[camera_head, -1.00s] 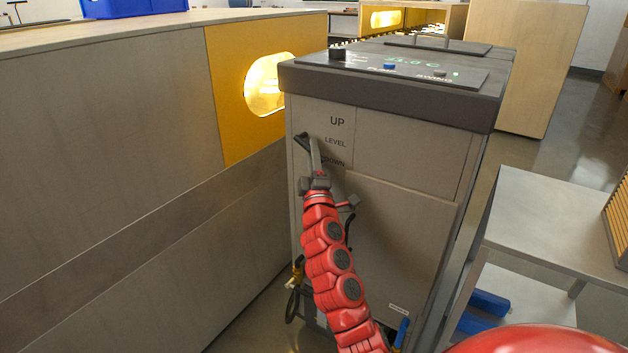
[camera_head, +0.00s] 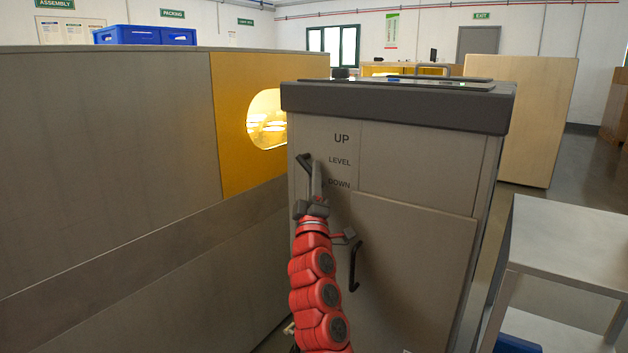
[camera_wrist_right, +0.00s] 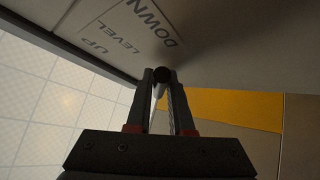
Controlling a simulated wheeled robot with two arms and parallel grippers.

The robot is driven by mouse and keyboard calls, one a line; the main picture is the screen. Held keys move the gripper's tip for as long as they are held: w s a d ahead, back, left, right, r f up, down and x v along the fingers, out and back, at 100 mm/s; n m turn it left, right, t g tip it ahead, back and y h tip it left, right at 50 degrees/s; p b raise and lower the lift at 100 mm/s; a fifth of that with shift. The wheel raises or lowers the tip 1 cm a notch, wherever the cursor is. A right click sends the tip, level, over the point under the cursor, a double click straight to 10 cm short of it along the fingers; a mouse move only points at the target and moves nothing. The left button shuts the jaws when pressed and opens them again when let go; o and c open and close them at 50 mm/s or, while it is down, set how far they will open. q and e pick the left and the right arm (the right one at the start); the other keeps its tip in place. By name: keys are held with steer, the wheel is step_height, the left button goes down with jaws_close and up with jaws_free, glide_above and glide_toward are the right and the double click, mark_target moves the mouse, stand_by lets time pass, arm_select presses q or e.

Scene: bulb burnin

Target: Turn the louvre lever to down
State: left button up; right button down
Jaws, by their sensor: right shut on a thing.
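The louvre lever (camera_head: 304,162) is a short black bar on the upper left front of the grey cabinet (camera_head: 430,165). Printed labels UP, LEVEL and DOWN (camera_head: 339,183) run down the panel to its right. The bar slants from about LEVEL height down towards DOWN. My right gripper (camera_head: 316,184) is shut on the lever from the front. In the right wrist view the lever's dark round end (camera_wrist_right: 162,75) sits between the fingertips (camera_wrist_right: 161,88). The fingers partly hide the lever, so its exact setting is hard to tell. My left gripper is not in view.
A black door handle (camera_head: 354,266) sticks out right of my right wrist. A grey wall with a yellow panel (camera_head: 232,120) and lit window stands close on the left. A metal side table (camera_head: 570,245) stands at the right, with floor space between it and the wooden panel (camera_head: 525,115).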

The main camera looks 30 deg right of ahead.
steer(key=shift+f, duration=0.1)
steer(key=c, duration=1.1)
jaws_free()
steer(key=shift+s, duration=0.1)
steer(key=shift+s+a+f, duration=0.2)
steer(key=shift+a, duration=0.05)
steer(key=p+v, duration=0.1)
steer(key=v, duration=1.5)
steer(key=shift+s+f, duration=0.2)
